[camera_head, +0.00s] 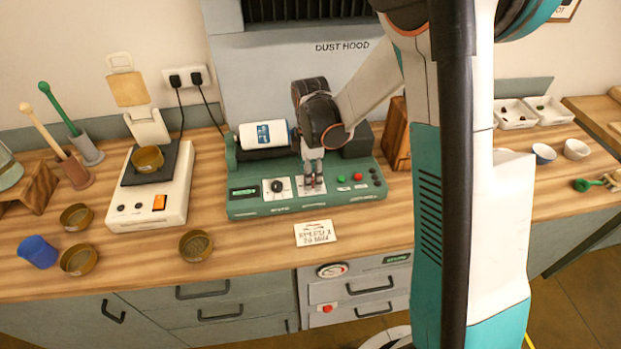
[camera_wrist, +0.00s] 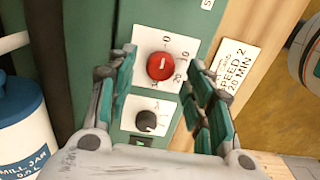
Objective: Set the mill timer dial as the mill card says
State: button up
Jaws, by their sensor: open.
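The mill (camera_head: 240,207) has a green base and stands at the middle of the bench. Its red timer dial (camera_wrist: 160,66) sits on a white plate with a 0, 10, 20 scale. The dial's pointer setting is too small to read surely. A black dial (camera_wrist: 146,120) is beside it; it also shows in the head view (camera_head: 277,186). The mill card (camera_wrist: 235,72) reads "SPEED 2, 20 MIN" and lies in front of the mill (camera_head: 315,233). My gripper (camera_head: 314,182) points down over the timer dial, open, its fingers (camera_wrist: 165,72) on either side. I cannot tell whether they touch it.
A white mill jar (camera_head: 263,135) lies on the mill; red and green buttons (camera_head: 350,177) are right of my gripper. A balance (camera_head: 150,195), several brass pans and a blue cup (camera_head: 38,251) are at left. Small bowls (camera_head: 543,153) stand at right.

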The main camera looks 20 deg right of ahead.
jog(key=shift+f, duration=0.8)
jog(key=shift+c, duration=0.4)
jog(key=c, duration=1)
